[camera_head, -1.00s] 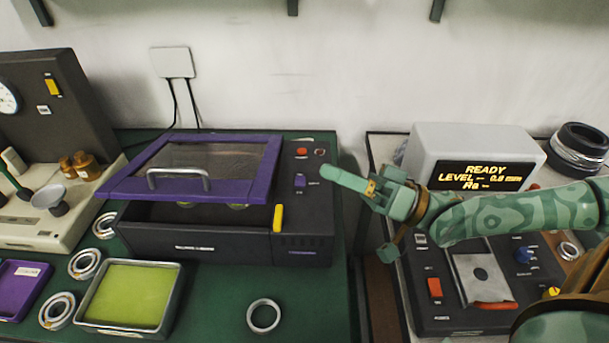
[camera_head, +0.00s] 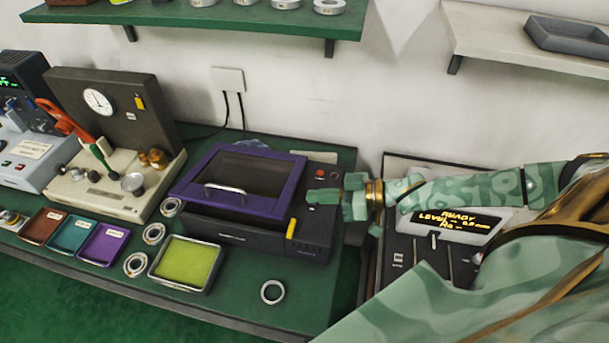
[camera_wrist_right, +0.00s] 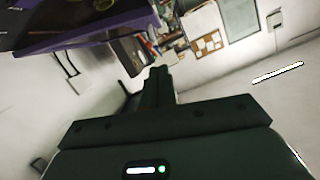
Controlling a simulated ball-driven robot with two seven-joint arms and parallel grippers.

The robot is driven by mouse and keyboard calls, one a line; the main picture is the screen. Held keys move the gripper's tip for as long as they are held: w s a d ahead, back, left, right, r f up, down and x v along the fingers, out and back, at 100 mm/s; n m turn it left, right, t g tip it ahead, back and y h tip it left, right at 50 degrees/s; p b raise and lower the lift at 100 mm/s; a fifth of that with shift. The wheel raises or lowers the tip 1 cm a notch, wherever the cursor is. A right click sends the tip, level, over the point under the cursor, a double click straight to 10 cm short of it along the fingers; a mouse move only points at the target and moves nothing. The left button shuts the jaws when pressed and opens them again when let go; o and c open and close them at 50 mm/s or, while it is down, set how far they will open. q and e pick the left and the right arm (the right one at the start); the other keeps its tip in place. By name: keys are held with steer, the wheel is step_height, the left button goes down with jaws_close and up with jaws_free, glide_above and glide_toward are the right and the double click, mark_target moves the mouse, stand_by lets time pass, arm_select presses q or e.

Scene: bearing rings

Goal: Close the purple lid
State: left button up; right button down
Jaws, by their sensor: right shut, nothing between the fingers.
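The purple lid (camera_head: 288,190) is a frame with a dark see-through pane and a metal handle (camera_head: 225,190), on the dark machine (camera_head: 258,237). Its front edge is raised above the machine's body, so it stands partly open. My right gripper (camera_head: 312,197) is shut and empty, above the machine's right panel beside the lid's right edge. I cannot tell whether it touches the lid. In the right wrist view the shut fingers (camera_wrist_right: 158,80) point away, and part of the purple lid (camera_wrist_right: 95,33) shows at upper left. My left gripper is not in view.
A tray with a yellow-green pad (camera_head: 187,262) and a bearing ring (camera_head: 272,292) lie before the machine. More rings and small coloured trays (camera_head: 104,244) are at left. A gauge stand (camera_head: 120,140) is behind them. A grey display unit (camera_head: 452,222) is at right, partly behind my arm.

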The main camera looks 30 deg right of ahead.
glide_above(283, 214)
steer(key=shift+w+d+f, duration=0.1)
steer(key=shift+w+f, duration=0.15)
steer(key=shift+f, duration=0.2)
steer(key=shift+w+d+f, duration=0.1)
steer(key=shift+w+f, duration=0.1)
steer(key=shift+f, duration=0.2)
steer(key=f, duration=0.3)
steer(key=shift+s+a, duration=0.15)
steer(key=shift+s, duration=0.2)
steer(key=shift+s+f, duration=0.15)
steer(key=shift+f, duration=0.35)
